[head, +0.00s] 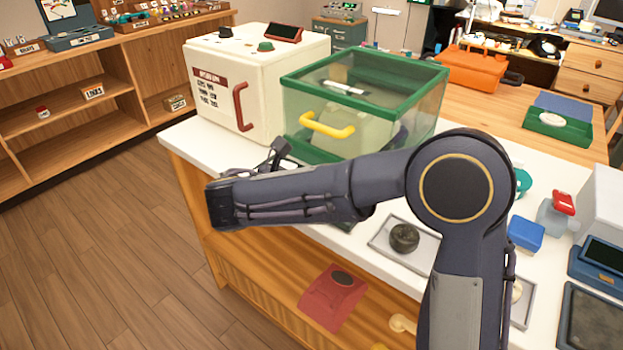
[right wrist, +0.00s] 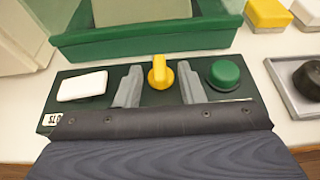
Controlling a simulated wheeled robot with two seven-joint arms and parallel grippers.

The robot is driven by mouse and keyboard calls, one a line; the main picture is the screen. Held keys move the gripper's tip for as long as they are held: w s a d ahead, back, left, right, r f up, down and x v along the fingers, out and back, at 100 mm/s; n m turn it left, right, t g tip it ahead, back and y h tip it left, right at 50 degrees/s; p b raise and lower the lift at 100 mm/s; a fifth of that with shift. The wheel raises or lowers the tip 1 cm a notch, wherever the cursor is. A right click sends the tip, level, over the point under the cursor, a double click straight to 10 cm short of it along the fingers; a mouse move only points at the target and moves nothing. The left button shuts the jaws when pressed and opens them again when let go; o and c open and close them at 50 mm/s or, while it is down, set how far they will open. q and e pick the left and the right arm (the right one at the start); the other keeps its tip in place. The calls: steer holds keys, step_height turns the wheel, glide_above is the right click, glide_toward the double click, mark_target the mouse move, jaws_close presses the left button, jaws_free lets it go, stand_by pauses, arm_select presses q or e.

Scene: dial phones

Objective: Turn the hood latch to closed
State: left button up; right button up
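The hood (head: 365,90) is a clear box with a green frame and a yellow handle (head: 327,126), standing on the white counter. In the right wrist view, a dark green panel in front of the hood's green base carries a yellow knob (right wrist: 160,73), which appears to be the latch. Its pointed part stands upright in that view. My right gripper (right wrist: 160,84) is open, with one grey finger on each side of the knob and a visible gap to both. In the head view my right arm hides most of the panel. My left gripper is not in view.
On the panel, a white switch (right wrist: 82,86) lies left of the fingers and a green button (right wrist: 223,74) close to their right. A tray with a dark round piece (head: 404,237) is right of the panel. A cream cabinet (head: 235,85) stands left of the hood.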

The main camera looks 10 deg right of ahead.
steer(key=p+v, duration=0.1)
steer(key=v, duration=0.6)
steer(key=shift+s+a, duration=0.2)
steer(key=shift+r, duration=0.1)
